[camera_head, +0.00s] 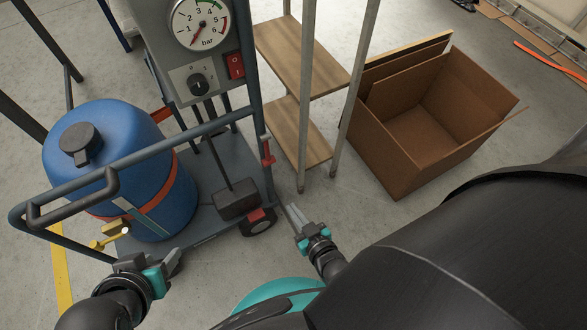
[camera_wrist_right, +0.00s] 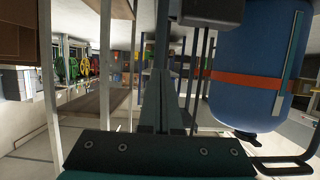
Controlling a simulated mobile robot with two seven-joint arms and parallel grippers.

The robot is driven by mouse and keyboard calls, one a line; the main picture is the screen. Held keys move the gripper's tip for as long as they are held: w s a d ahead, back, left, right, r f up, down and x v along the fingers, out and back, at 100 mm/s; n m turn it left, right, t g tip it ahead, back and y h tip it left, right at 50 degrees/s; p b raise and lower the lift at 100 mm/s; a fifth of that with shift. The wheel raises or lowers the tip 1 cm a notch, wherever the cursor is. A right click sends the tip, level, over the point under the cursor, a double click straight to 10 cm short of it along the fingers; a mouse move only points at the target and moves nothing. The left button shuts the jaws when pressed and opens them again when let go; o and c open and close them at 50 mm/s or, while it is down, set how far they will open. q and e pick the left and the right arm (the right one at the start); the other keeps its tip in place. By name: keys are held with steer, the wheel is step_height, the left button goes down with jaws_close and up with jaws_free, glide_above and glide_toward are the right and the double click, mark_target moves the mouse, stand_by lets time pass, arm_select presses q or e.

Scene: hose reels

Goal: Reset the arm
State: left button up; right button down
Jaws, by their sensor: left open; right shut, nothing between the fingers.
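My left gripper (camera_head: 150,260) is open at the lower left of the head view, just in front of the blue tank (camera_head: 165,185) on the cart. I see nothing between its fingers. A small brass valve (camera_head: 110,238) is close to it, beyond its left side. My right gripper (camera_head: 293,212) is shut and empty, low in the middle, just right of the cart's wheel (camera_head: 258,221). Its closed fingers (camera_wrist_right: 164,100) also show in the right wrist view, pointing toward the cart and shelf. The tank (camera_wrist_right: 258,75) is at the right there.
The cart carries a pressure gauge (camera_head: 201,21), a black knob (camera_head: 199,84) and a red switch (camera_head: 235,65). Its handle rail (camera_head: 60,213) is near my left arm. A wooden shelf (camera_head: 303,60) and an open cardboard box (camera_head: 398,165) stand to the right. Bare floor (camera_head: 375,222) lies before the box.

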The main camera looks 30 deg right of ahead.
stand_by(0.3)
